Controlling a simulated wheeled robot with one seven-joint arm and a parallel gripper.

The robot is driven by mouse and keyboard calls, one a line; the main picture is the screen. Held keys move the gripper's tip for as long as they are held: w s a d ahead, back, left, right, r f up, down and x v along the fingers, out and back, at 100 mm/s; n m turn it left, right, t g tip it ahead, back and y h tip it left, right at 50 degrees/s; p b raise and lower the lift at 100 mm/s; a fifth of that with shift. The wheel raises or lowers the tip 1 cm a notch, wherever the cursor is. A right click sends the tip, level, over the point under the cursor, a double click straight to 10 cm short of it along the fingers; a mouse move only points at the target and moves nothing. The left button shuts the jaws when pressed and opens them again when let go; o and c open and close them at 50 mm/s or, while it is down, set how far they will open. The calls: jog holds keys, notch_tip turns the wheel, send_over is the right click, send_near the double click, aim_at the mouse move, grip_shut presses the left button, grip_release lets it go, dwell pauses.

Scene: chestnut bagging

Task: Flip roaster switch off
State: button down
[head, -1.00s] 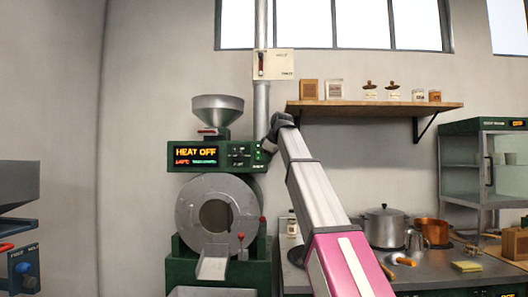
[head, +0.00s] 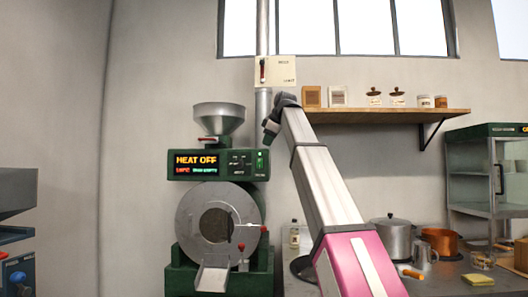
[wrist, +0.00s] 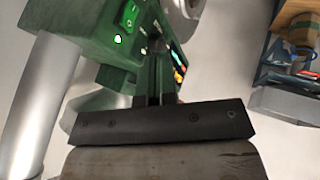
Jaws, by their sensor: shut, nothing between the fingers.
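The roaster (head: 218,222) stands left of centre, with a green control panel (head: 232,172) whose display reads HEAT OFF in orange. A small lit green switch (head: 259,162) sits at the panel's right end. In the wrist view, the green rocker switch (wrist: 130,14) is near the top, with a glowing light below it. My gripper (head: 268,138) is above the panel's right end, in front of the metal pipe, apart from the switch. In the wrist view, its fingers (wrist: 155,72) are together and empty, pointing toward the panel, right of the switch.
A steel hopper (head: 219,118) stands above the panel. A wall box with a red lever (head: 263,70) is on the vertical pipe. A shelf (head: 390,113) holds jars at right. Pots (head: 391,238) stand on the counter below.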

aim_at(258, 162)
jog(key=w+a+f, duration=0.1)
jog(key=w+f, duration=0.1)
jog(key=w+a+f, duration=0.1)
jog(key=w+f, duration=0.1)
jog(key=w, duration=0.1)
jog(key=w+a+f, duration=0.1)
jog(key=w+f, duration=0.1)
jog(key=shift+w+a+f, duration=0.25)
jog(key=shift+w+f, duration=0.15)
jog(key=shift+w, duration=0.45)
jog(key=shift+w, duration=0.1)
jog(key=shift+w+r, duration=0.15)
jog(key=shift+w, duration=0.2)
jog(key=shift+s, duration=0.1)
